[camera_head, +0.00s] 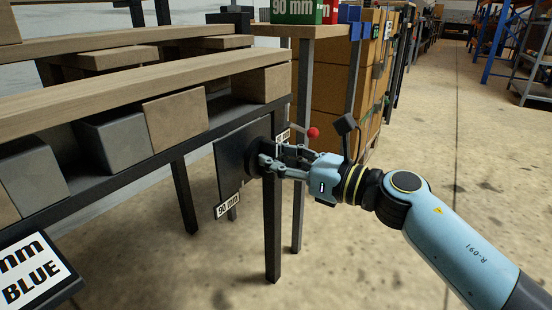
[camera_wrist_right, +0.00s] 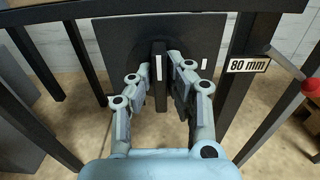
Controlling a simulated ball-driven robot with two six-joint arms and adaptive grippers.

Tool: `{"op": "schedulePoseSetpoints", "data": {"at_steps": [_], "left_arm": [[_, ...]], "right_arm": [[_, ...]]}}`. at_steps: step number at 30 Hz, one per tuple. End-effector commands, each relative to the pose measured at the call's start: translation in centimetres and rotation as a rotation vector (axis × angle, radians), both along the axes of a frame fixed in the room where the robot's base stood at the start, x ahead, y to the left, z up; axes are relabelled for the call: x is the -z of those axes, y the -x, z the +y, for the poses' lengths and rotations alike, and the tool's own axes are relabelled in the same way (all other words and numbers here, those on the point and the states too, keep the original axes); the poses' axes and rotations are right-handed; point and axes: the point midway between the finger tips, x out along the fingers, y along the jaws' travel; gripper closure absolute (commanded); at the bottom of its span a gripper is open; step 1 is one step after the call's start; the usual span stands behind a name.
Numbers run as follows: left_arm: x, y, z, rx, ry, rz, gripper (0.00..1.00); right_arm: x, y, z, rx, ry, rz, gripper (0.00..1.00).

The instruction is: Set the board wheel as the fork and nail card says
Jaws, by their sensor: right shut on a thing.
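A dark square board (camera_head: 230,165) hangs at the end of the rack, with a black wheel (camera_head: 254,157) on its face. My right gripper (camera_head: 266,163) is shut on the wheel's raised bar (camera_wrist_right: 159,82), which stands upright with a white mark in the right wrist view. A second white mark (camera_wrist_right: 205,62) is on the board to its right. A "90 mm" label (camera_head: 228,205) is at the board's lower edge. An "80 mm" label (camera_wrist_right: 249,65) is at its right side. A card (camera_head: 32,271) at lower left shows "MM" and "BLUE", partly cut off. My left gripper is out of view.
A red ball knob (camera_head: 313,132) is just behind my right gripper. A rack (camera_head: 115,112) with wood and grey blocks fills the left. A green "90 mm" box (camera_head: 296,11) stands on a wooden table at the back. The floor (camera_head: 360,235) at right is clear.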

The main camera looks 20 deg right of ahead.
Motion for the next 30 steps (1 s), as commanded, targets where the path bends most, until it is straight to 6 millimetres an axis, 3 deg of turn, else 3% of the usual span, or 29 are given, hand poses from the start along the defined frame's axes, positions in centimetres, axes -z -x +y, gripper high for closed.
{"op": "schedulePoseSetpoints", "data": {"at_steps": [4,12,30], "left_arm": [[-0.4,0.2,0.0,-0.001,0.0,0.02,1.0],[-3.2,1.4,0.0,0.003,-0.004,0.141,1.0],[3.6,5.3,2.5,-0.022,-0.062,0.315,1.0]], "right_arm": [[-0.1,0.0,0.0,0.0,-0.014,0.011,1.0],[-0.4,-0.1,-0.1,0.0,-0.114,0.089,1.0],[-0.4,-0.4,-0.4,0.0,-0.551,0.427,1.0]]}}
